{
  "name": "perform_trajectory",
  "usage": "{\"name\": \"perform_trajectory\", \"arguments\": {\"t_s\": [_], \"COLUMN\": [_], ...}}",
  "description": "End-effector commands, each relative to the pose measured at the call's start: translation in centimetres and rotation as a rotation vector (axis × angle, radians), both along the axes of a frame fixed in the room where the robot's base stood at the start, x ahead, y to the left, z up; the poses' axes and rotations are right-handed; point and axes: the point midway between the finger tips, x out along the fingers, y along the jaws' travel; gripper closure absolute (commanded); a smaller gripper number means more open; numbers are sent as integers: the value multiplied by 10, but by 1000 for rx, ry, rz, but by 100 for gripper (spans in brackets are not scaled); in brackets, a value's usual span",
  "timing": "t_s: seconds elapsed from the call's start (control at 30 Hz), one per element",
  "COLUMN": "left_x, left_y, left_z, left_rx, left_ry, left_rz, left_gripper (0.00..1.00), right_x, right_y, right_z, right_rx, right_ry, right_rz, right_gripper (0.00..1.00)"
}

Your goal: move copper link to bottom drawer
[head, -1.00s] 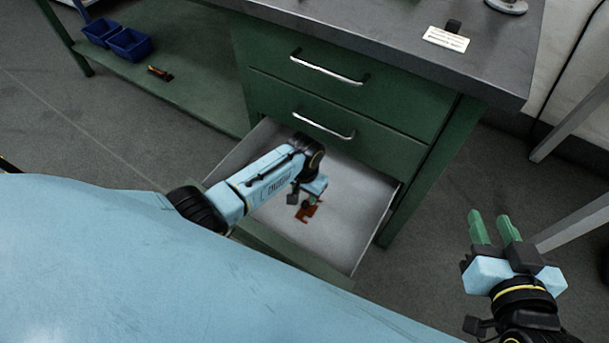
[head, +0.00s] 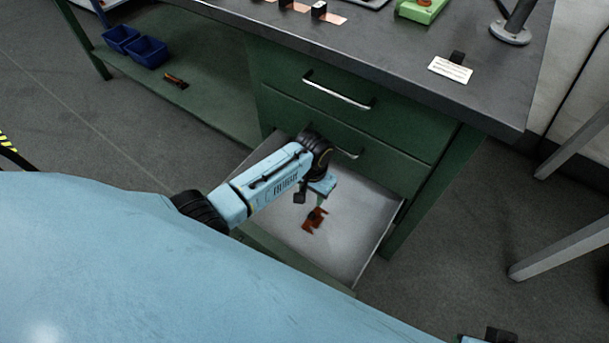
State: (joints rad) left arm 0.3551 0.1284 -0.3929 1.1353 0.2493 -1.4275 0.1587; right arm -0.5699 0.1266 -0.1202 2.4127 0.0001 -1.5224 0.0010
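The bottom drawer (head: 358,238) is pulled open, and its pale floor is visible. A copper link (head: 314,222), reddish brown and notched, shows inside the drawer's outline, directly under my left gripper (head: 319,211). My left arm reaches in over the drawer front, with the gripper pointing down. The wrist hides most of the fingers, so I cannot tell whether they grip the link or whether it touches the drawer floor. Only a sliver of my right gripper's body shows at the bottom right edge; its fingers are out of frame.
Two closed drawers with metal handles (head: 338,91) sit above the open one. The grey bench top (head: 400,55) holds copper pieces, a green device (head: 421,9) and a label plate (head: 450,69). Blue bins (head: 148,51) and a brown piece (head: 175,81) are on the low shelf.

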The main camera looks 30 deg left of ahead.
Motion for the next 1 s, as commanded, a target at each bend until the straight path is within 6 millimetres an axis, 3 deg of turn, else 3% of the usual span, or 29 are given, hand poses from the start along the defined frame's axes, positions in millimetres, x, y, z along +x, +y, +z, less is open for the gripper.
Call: {"name": "perform_trajectory", "arguments": {"t_s": [0.27, 0.47, 0.67, 0.8, 1.0], "left_x": [-13, -67, -131, -172, -209], "left_y": [-5, -15, -6, 9, 27], "left_z": [0, 9, 45, 80, 121], "left_rx": [-14, -56, -68, -49, -17], "left_ry": [-10, -75, -166, -228, -285], "left_rz": [-12, -47, -53, -46, -36], "left_gripper": [62, 62, 62, 62, 62], "right_x": [-2, -2, -1, -1, -1], "right_y": [-1, -1, -1, -1, -1], "right_z": [-1, -1, -1, -1, -1], "right_rx": [-3, -3, -2, -2, -2], "right_ry": [11, 10, 9, 8, 7], "right_rz": [-1, -1, -1, -1, -1], "right_gripper": [68, 68, 68, 68, 68]}}
